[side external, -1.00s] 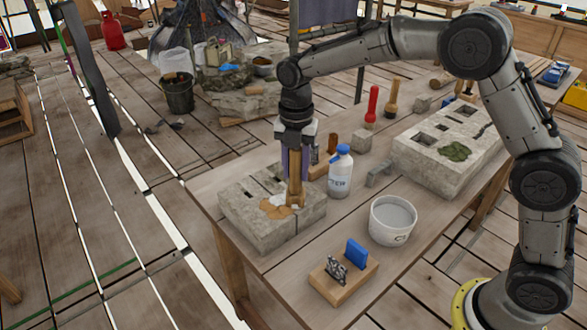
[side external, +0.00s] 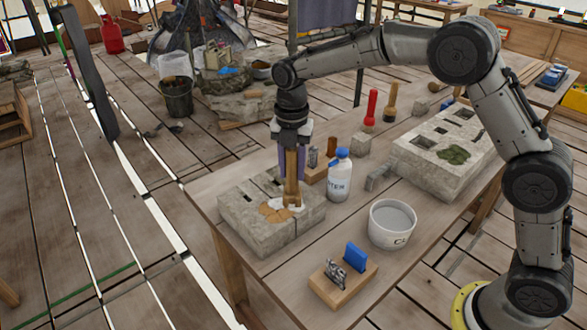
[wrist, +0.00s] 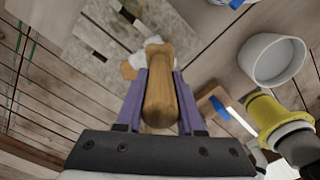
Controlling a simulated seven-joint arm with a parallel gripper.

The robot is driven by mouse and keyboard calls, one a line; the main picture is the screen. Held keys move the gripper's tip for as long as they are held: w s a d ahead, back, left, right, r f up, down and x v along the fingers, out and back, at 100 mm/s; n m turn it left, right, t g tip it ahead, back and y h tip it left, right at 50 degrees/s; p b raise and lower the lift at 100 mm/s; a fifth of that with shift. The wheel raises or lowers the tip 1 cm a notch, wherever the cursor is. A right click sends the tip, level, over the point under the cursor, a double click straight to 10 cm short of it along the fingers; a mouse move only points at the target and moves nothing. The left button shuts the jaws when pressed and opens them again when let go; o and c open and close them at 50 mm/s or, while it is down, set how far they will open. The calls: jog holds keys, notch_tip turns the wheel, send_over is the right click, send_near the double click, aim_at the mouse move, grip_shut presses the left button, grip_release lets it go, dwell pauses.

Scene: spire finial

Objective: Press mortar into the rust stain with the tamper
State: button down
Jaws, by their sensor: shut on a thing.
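My gripper (side external: 291,172) is shut on the wooden tamper (side external: 292,188), with a purple finger on each side; the wrist view also shows the tamper (wrist: 160,98) between the fingers. The tamper stands upright, its foot at the top of the pale stone block (side external: 262,237). White mortar (side external: 298,208) shows around the foot; whether the foot presses on it is hard to tell. The orange-brown rust stain (side external: 271,212) lies beside the mortar, on its left and front. In the wrist view, the tamper hides part of the stain (wrist: 128,70) and mortar.
A white bottle (side external: 340,177) with a blue cap stands just right of the block. A white bucket (side external: 392,226) and a wooden holder (side external: 337,287) stand nearer the front. A larger stone block (side external: 432,165) with a green patch lies at right.

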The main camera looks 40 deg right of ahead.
jog(key=shift+w+a, duration=0.1)
jog(key=shift+a, duration=1.5)
jog(key=shift+w+f, duration=0.1)
jog(key=shift+w, duration=0.6)
jog(key=shift+d, duration=1.6)
dwell(0.3)
notch_tip(320, 180, up, 7)
dwell(0.7)
dwell(0.6)
